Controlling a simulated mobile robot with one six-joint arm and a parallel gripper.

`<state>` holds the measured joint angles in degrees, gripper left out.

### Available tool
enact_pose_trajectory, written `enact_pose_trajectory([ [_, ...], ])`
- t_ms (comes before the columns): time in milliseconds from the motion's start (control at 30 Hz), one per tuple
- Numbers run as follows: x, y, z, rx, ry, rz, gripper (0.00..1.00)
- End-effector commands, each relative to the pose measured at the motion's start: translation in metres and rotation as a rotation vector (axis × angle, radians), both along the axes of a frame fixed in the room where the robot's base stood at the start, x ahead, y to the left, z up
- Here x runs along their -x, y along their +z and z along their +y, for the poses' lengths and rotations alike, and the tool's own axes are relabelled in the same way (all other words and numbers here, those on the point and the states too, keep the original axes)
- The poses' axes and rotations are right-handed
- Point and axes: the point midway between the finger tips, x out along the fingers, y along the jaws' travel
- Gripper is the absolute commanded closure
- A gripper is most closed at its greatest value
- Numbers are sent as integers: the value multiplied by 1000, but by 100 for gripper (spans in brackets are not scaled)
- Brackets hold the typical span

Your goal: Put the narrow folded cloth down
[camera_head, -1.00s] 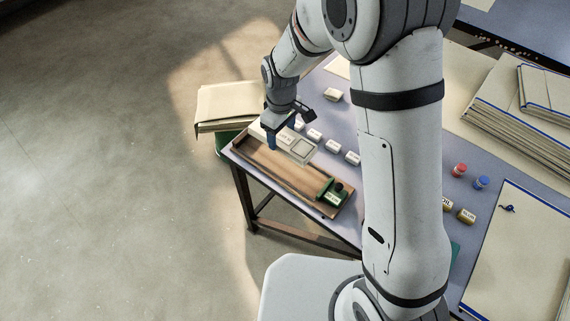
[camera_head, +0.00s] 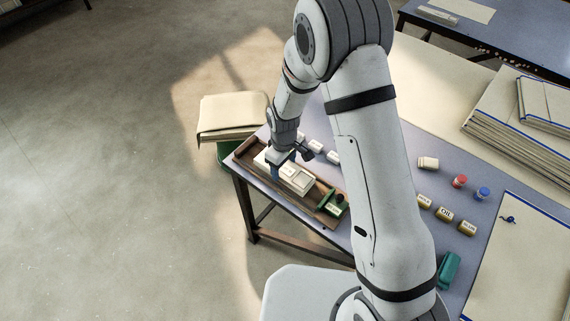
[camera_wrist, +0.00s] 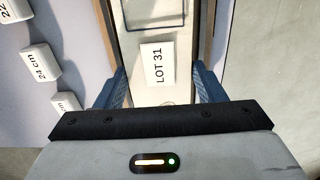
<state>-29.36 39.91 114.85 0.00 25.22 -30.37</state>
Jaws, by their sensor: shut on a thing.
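The narrow folded cloth (camera_head: 297,180) is pale cream. In the wrist view the cloth (camera_wrist: 143,90) carries a white label reading "LOT 31" and lies between the two blue fingers. My gripper (camera_head: 284,168) points down over the wooden tray (camera_head: 268,193) and is shut on the cloth. In the head view the cloth lies lengthwise within the tray's outline, low over its floor. I cannot tell whether its underside touches the tray. The fingers hide part of its sides.
A green block (camera_head: 334,204) sits at the tray's near right end. Small white labelled blocks (camera_head: 315,146) line the table behind the tray. Folded cloth lies on a green stand (camera_head: 230,151) to the left.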

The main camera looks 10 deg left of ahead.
Motion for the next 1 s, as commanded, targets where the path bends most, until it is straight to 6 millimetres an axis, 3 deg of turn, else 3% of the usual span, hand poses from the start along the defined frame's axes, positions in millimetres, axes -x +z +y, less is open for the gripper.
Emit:
enact_pose_trajectory([
  [133,0,-5,0,0,0,0,61],
  [167,0,-3,0,0,-1,0,34],
  [400,0,-3,-1,0,-1,0,15],
  [767,-1,4,-1,0,-2,-1,15],
  [1000,-2,47,-1,-3,-2,-5,15],
])
